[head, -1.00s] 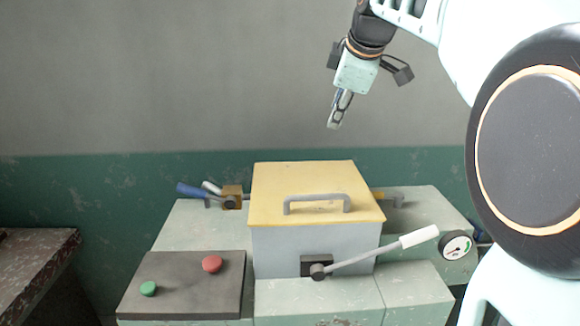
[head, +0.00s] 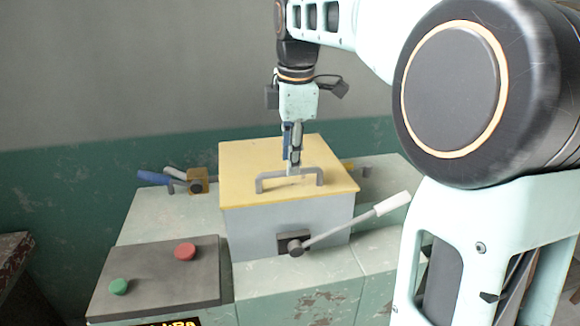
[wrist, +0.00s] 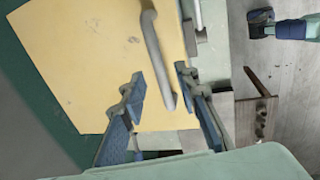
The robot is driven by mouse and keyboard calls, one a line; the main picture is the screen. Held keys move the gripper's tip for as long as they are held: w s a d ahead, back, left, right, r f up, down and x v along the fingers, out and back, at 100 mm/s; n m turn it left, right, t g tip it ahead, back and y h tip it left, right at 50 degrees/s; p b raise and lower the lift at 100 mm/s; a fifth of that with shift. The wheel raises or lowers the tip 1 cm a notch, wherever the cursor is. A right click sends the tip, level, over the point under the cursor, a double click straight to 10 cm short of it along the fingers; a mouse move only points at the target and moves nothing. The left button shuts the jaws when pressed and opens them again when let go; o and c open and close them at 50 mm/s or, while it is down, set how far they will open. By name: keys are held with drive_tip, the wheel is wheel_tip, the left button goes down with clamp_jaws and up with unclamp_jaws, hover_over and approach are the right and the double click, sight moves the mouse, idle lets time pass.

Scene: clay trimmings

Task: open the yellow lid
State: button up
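The yellow lid (head: 240,165) lies flat and closed on a light grey box (head: 245,222). A grey bar handle (head: 262,184) is fixed on top of it near the front. My gripper (head: 293,168) points down at the handle, with its tips at the bar. In the wrist view my gripper (wrist: 162,85) is open, with one finger on each side of the handle (wrist: 153,42). The yellow lid (wrist: 85,65) fills much of that view. I cannot tell whether either finger touches the bar.
A lever with a white grip (head: 393,204) slants up to the right from the box front. A dark panel (head: 150,270) at front left carries a red button (head: 185,252) and a green button (head: 119,286). A blue-handled lever (head: 153,178) is at back left. My arm covers the right side.

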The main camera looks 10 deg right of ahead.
drive_tip(key=shift+w+f, duration=0.25)
drive_tip(key=shift+f, duration=0.95)
clamp_jaws()
